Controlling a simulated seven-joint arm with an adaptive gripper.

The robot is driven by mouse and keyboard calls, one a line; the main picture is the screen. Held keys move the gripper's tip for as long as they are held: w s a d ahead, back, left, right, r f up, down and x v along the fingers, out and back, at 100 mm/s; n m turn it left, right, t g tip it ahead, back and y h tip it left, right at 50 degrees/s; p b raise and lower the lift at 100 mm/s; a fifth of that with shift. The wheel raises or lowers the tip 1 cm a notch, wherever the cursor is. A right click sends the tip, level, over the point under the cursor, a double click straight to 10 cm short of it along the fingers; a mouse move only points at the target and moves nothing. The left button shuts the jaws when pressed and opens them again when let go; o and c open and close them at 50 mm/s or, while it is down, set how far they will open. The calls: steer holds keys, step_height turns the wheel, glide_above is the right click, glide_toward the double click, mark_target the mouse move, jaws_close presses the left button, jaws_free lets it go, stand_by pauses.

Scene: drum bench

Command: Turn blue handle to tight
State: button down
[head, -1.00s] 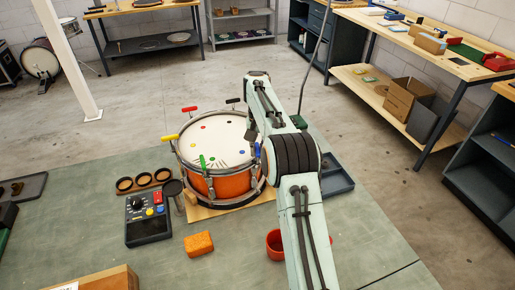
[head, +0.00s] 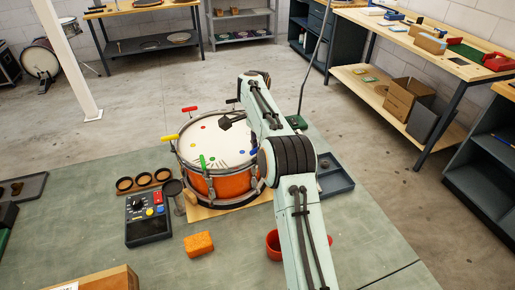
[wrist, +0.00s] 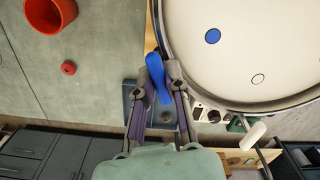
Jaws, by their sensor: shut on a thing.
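The drum (head: 228,186) has an orange shell and a white head with coloured dots, and stands on a wooden board. The blue handle (wrist: 157,78) sits at the drum's rim in the wrist view, beside the blue dot (wrist: 212,36) on the head. My gripper (wrist: 161,66) has its two fingers closed on either side of the blue handle. In the head view my arm hides the blue handle and the fingertips. The yellow handle (head: 169,137), red handle (head: 189,109) and green handle (head: 203,161) stand around the rim.
A dark tray (head: 337,184) lies to the drum's right, below my gripper. A red bowl (head: 273,243) is partly behind my arm. An orange sponge (head: 199,243), a dark control box (head: 147,220) and a holder with round cups (head: 143,182) stand in front and left.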

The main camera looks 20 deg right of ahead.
steer(key=m, duration=0.5)
steer(key=shift+m, duration=0.3)
steer(key=m, duration=0.5)
steer(key=shift+m, duration=0.3)
steer(key=m, duration=1)
steer(key=shift+m, duration=0.4)
steer(key=c, duration=1.1)
jaws_free()
